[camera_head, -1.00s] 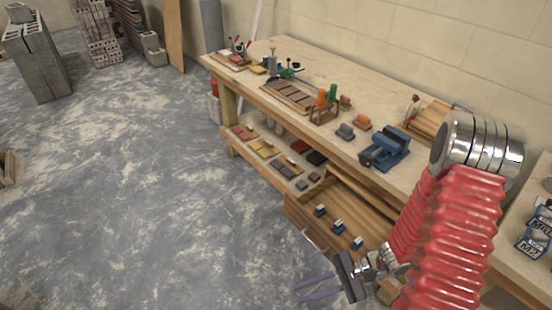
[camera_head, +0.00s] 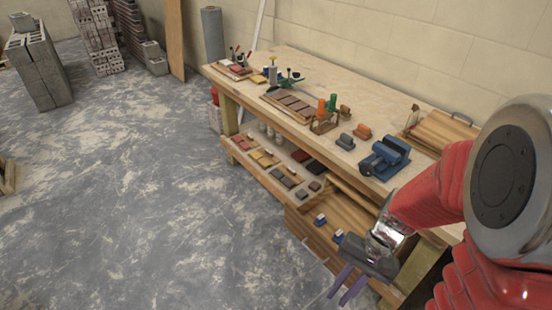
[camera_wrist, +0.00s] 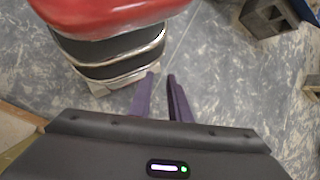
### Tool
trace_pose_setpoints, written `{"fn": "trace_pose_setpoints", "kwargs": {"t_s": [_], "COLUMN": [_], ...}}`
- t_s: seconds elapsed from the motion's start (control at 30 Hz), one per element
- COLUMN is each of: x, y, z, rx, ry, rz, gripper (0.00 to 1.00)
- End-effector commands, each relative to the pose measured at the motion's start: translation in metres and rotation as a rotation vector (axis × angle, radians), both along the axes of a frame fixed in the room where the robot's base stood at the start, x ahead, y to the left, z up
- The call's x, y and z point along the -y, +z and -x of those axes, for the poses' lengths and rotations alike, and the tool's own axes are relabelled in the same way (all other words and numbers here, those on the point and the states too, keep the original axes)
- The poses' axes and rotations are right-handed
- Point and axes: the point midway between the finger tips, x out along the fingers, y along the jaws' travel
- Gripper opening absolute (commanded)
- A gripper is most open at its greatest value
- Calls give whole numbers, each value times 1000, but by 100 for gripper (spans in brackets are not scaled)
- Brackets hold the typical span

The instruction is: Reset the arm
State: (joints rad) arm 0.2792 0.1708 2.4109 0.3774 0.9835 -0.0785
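My arm, red with a large silver-grey joint, fills the right side of the head view. My gripper (camera_head: 337,298) hangs in front of the workbench (camera_head: 262,98), pointing down and to the left over the floor. Its two purple fingers are a little apart with nothing between them. In the wrist view the fingers (camera_wrist: 161,76) also show a narrow empty gap, with grey floor beyond. My gripper's dark palm hides part of the wooden tray (camera_head: 299,226) at the bench's lower front.
A blue vise (camera_head: 385,158) is clamped on the bench top near my arm. Tools and small blocks stand further left. Small blue-and-white items (camera_head: 320,220) lie in the tray. Grey blocks (camera_head: 38,66) stand far left. The floor (camera_head: 150,200) between is clear.

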Motion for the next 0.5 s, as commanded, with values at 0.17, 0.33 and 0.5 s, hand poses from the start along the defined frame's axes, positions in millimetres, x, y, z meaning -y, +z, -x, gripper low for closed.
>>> {"fn": "trace_pose_setpoints", "kwargs": {"t_s": [0.17, 0.33, 0.5], "x": [11, 20, 27], "y": [24, 46, 71], "z": [-5, -8, -12], "rx": [97, 189, 285], "ry": [65, 123, 181], "rz": [93, 175, 250], "gripper": [17, 17, 17]}}
